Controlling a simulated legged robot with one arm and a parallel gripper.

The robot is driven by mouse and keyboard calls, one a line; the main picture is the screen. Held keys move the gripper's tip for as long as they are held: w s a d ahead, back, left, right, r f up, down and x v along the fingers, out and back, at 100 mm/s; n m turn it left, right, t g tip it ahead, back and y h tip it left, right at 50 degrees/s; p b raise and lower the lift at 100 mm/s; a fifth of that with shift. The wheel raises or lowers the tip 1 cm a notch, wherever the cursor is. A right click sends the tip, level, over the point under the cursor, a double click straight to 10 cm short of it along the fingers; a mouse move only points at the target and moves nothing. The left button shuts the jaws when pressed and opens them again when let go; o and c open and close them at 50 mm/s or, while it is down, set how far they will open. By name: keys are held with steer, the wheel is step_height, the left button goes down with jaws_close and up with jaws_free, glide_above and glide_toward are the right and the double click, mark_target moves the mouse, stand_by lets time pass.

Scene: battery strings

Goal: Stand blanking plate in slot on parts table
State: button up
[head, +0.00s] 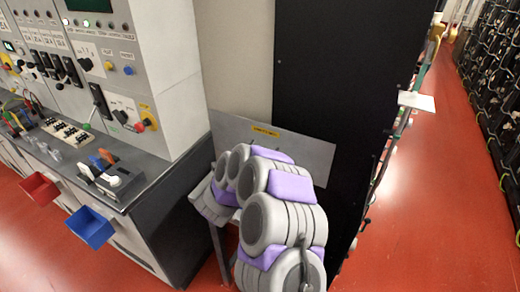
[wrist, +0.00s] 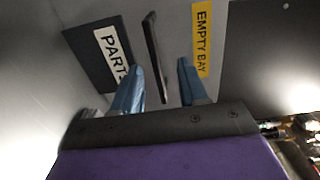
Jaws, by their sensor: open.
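The blanking plate (head: 312,155) is a flat grey sheet with a yellow label, standing upright or nearly so behind my arm in the head view. In the wrist view the grey plate (wrist: 225,25) carries a yellow "EMPTY BAY" label and a dark bar-like handle (wrist: 152,48). My gripper (wrist: 158,66) is open, its two blue fingers pointing at the plate. The handle shows between the fingers, with gaps on both sides. My arm hides the gripper, the plate's lower edge and any slot in the head view.
A dark sign lettered "PART…" (wrist: 105,50) shows left of the handle. A grey control console (head: 95,75) with red (head: 40,188) and blue (head: 90,228) bins stands at left. A tall black panel (head: 340,80) rises behind the plate. Red aisle floor (head: 440,200) is open at right, beside battery racks (head: 495,90).

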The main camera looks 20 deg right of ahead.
steer(key=p+v, duration=0.1)
steer(key=v, duration=1.1)
steer(key=shift+s+a+p, duration=0.15)
steer(key=shift+a+p, duration=0.05)
steer(key=shift+p, duration=0.15)
steer(key=shift+w+a, duration=0.2)
steer(key=shift+w, duration=0.05)
steer(key=w+a+r+n+t+y, duration=0.1)
steer(key=w+a+r+n+y, duration=0.25)
steer(key=a+y, duration=0.25)
steer(key=w+a+r+n+t+y, duration=0.1)
steer(key=w+a+r+n+y, duration=0.1)
steer(key=a+n+y, duration=0.35)
steer(key=s+a+r+n+g+y, duration=0.35)
steer(key=s+a+n+y, duration=0.35)
steer(key=s+a+n, duration=0.25)
steer(key=s+d+n+g+h, duration=0.1)
steer(key=s+d+n+g, duration=0.2)
steer(key=s, duration=0.9)
steer(key=s+d+n+g+h, duration=0.2)
steer(key=s+d+n+g, duration=0.1)
steer(key=s+d, duration=0.5)
steer(key=s+d+n+g+h, duration=0.1)
steer(key=s+d+n+g, duration=0.3)
steer(key=s, duration=1.1)
steer(key=shift+s+d+g, duration=0.35)
steer(key=shift+d+g, duration=0.3)
steer(key=shift+d, duration=0.05)
